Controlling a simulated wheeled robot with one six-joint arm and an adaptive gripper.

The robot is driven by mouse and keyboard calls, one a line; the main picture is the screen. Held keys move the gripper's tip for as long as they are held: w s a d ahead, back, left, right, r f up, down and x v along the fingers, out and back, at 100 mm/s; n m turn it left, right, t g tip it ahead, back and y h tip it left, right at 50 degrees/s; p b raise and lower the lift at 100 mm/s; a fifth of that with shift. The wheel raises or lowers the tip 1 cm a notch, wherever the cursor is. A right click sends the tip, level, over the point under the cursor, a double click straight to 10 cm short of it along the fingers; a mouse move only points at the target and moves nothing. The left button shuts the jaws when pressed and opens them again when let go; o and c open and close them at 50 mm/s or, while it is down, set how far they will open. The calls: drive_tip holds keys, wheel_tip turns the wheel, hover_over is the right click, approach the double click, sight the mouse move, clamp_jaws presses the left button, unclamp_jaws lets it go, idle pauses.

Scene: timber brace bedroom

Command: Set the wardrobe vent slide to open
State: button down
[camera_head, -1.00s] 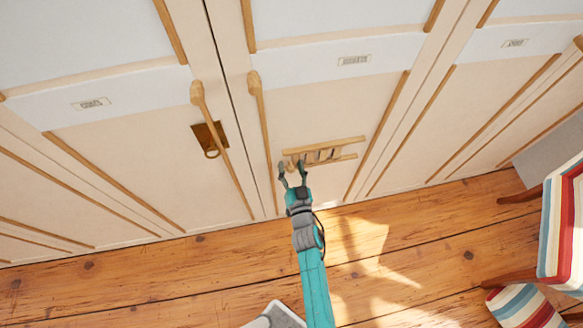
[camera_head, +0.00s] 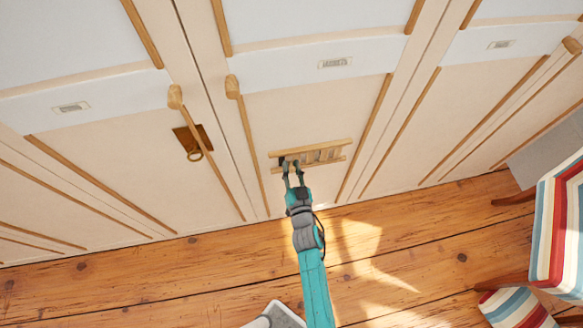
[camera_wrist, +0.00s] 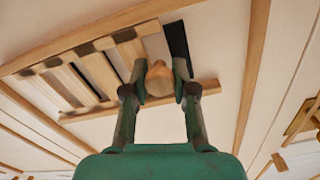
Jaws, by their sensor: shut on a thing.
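The vent slide (camera_head: 318,147) is a wooden slatted piece between two wooden rails, low on the middle wardrobe door. In the wrist view the vent's rails (camera_wrist: 95,36) run diagonally, with pale slats and narrow dark gaps between them. A rounded wooden knob (camera_wrist: 158,86) stands at one end of the slats, beside a black strip. My gripper (camera_head: 291,164) is at the vent's left end in the head view. In the wrist view my gripper (camera_wrist: 159,74) has one finger on each side of the knob and is shut on it. The fingers hide part of the slats.
A brass plate with a ring (camera_head: 194,142) is on the door to the left. Long wooden handles (camera_head: 245,130) run down beside the door seam. A striped chair (camera_head: 555,225) stands at the right.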

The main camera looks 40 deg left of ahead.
drive_tip(key=c, duration=0.9)
unclamp_jaws()
drive_tip(key=shift+d, duration=0.15)
drive_tip(key=v, duration=1.1)
drive_tip(key=shift+s+d, duration=0.25)
drive_tip(key=shift+s, duration=0.1)
